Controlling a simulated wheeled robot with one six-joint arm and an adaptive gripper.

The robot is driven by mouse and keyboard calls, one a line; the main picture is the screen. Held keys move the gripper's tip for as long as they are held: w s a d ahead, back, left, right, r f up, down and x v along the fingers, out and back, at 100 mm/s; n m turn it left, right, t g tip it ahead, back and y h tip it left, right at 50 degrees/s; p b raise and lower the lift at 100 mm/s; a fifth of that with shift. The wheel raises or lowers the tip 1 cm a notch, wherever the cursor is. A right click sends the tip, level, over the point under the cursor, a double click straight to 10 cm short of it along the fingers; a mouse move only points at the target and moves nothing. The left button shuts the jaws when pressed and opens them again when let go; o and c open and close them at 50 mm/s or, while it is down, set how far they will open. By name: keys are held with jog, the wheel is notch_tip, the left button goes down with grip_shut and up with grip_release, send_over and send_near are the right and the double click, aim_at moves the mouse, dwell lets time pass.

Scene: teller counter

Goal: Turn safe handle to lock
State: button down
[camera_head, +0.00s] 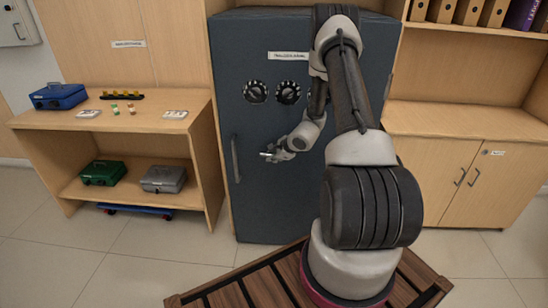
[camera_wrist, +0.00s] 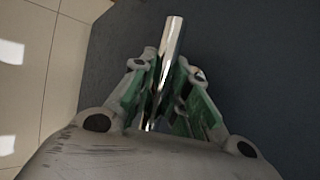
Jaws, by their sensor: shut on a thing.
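My gripper (camera_head: 270,154) is in front of the door, below the dials. It is shut on the safe handle (camera_head: 264,154), a shiny metal bar. In the wrist view the handle (camera_wrist: 174,38) runs between the green-padded fingers of my gripper (camera_wrist: 165,72) and sticks out past them, slightly tilted. The handle's hub is hidden behind my gripper and wrist.
A fixed vertical pull bar (camera_head: 235,158) is at the door's left edge. A wooden shelf unit (camera_head: 140,133) at left holds a blue box (camera_head: 58,97), a green box (camera_head: 103,173) and a grey box (camera_head: 163,179). A wooden cabinet (camera_head: 440,160) stands at right.

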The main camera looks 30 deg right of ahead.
jog(key=shift+h, duration=0.4)
jog(key=c, duration=1.7)
grip_release()
jog(key=shift+o, duration=0.2)
jog(key=v, duration=1.2)
jog(key=shift+w+r, duration=0.2)
